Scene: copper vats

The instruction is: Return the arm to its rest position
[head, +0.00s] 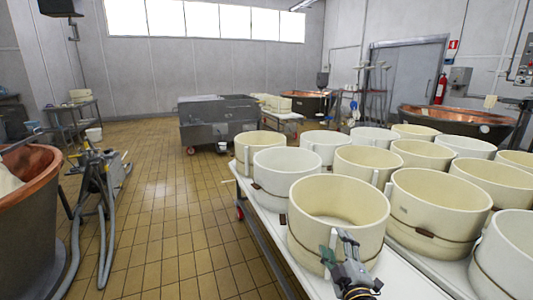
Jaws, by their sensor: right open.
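My right gripper (336,249) reaches in from the bottom edge, right of the middle, in the head view. It is open with nothing seen between its fingers. It shows in front of the lower wall of the nearest cream round mould (311,234); I cannot tell whether it touches it. My left gripper is not in view.
Several cream moulds crowd the white wheeled table (270,213) on the right. A copper vat (30,185) stands at the left edge, beside a hose machine (100,180). A grey machine (215,118) stands farther back. The tiled floor (175,200) between is clear.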

